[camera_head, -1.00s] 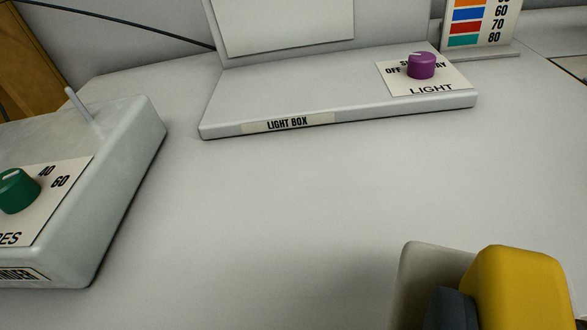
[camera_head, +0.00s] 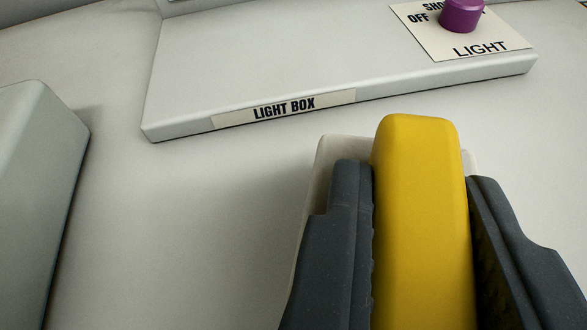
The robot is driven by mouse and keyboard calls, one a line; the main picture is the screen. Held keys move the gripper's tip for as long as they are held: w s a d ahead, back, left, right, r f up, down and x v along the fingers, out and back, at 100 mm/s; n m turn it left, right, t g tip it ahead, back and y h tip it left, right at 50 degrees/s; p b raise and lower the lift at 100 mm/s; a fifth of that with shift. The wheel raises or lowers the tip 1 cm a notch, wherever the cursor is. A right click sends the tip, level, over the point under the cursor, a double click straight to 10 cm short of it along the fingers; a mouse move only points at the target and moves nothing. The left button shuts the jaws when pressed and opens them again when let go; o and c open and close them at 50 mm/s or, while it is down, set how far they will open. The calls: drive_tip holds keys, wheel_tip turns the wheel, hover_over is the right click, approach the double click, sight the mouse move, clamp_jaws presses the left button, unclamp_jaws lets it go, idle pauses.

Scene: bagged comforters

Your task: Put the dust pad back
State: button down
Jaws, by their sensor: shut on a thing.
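My gripper (camera_head: 415,178) is in the lower right middle, its two dark fingers on either side of a yellow block-shaped grip. I take this grip to be the dust pad (camera_head: 420,235); a pale, whitish part shows behind and beneath it. My gripper is shut on the yellow grip. The fingers hide its sides, and its lower end is cut off by the frame. The pad is in front of the light box's labelled front edge. I cannot tell whether it touches the table.
The light box (camera_head: 270,55), a low grey slab with a purple knob (camera_head: 461,14), lies across the top. A grey-green box (camera_head: 30,170) stands at the left edge. The pale tabletop (camera_head: 180,220) between them is clear.

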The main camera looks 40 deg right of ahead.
drive_tip(key=shift+w+f, duration=0.1)
drive_tip(key=shift+w, duration=0.4)
drive_tip(key=shift+f+b, duration=0.85)
drive_tip(key=shift+f, duration=0.95)
drive_tip(key=c, duration=1.3)
unclamp_jaws()
drive_tip(key=shift+o, duration=0.2)
drive_tip(key=shift+a+r, duration=0.1)
drive_tip(key=shift+r, duration=0.1)
drive_tip(key=p+v, duration=0.2)
drive_tip(key=v, duration=0.9)
drive_tip(key=shift+s+a, duration=0.25)
drive_tip(key=shift+r, duration=0.2)
